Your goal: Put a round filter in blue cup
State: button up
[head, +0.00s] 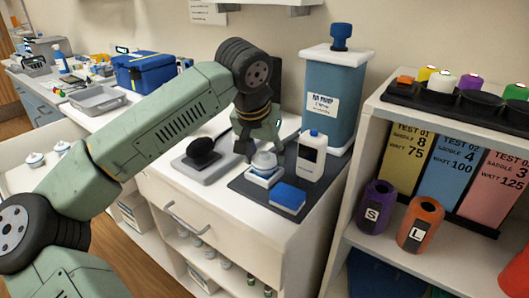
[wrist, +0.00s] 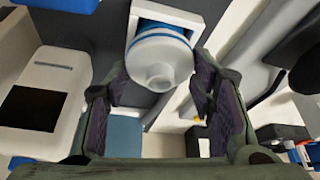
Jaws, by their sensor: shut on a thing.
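A white round filter (head: 264,160) with a domed top sits at a small white square holder (head: 263,176) on a dark mat. In the wrist view the filter (wrist: 160,60) shows a blue ring, and the holder (wrist: 172,12) is behind it. My gripper (head: 256,150) reaches down over it, with its fingers (wrist: 168,85) on either side, shut on the filter. I cannot tell whether the filter is lifted off the holder. I make out no cup that is clearly blue.
A white bottle (head: 311,155) and a blue-topped block (head: 287,197) stand close by on the mat (head: 255,194). A tall blue tank (head: 333,97) is behind. A scale with a black object (head: 202,153) is left. Purple (head: 376,205) and orange (head: 419,223) cups stand on the right shelf.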

jog(key=shift+f, duration=0.4)
jog(key=o, duration=1.1)
jog(key=v, duration=1.2)
